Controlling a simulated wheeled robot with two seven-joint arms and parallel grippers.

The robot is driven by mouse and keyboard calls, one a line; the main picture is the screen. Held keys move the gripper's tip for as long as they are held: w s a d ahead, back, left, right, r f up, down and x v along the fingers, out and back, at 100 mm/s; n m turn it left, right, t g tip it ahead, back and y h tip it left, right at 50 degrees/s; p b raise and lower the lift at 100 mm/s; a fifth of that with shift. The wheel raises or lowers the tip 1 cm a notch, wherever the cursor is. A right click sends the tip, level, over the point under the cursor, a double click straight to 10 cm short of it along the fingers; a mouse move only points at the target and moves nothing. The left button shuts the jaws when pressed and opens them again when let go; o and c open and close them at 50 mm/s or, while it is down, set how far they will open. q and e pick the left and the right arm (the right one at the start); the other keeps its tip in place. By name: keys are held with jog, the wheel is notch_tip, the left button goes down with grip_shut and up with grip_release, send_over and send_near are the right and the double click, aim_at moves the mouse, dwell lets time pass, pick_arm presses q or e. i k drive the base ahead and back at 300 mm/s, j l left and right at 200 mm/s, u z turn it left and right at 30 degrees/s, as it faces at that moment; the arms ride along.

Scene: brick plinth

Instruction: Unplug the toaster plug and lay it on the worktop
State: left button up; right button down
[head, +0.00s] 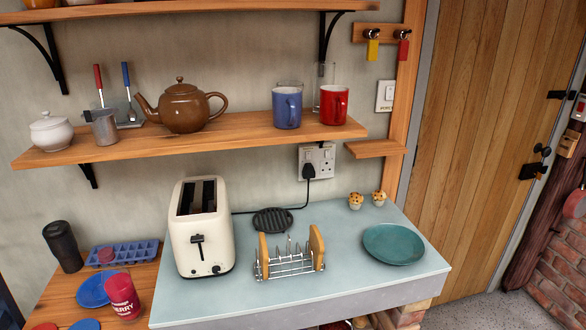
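The toaster plug (309,171) is black and sits in the left socket of the white double wall socket (326,157), below the shelf's right part. Its black cord (297,207) hangs down and runs left along the back of the worktop toward the toaster. The cream toaster (200,240) stands upright at the left of the pale blue-grey worktop (350,235), with two empty-looking slots. Neither of my grippers shows in the head view.
A wooden shelf (235,138) with mugs and a teapot overhangs the socket. Bare worktop lies between rack and plate.

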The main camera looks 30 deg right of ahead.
aim_at(309, 171)
jog(key=k+l+u, duration=0.2)
jog(key=l, duration=0.2)
jog(key=l+u, duration=0.2)
jog(key=l, duration=0.2)
jog(key=k+l+u, duration=0.2)
jog(key=l, duration=0.2)
jog(key=i, duration=0.05)
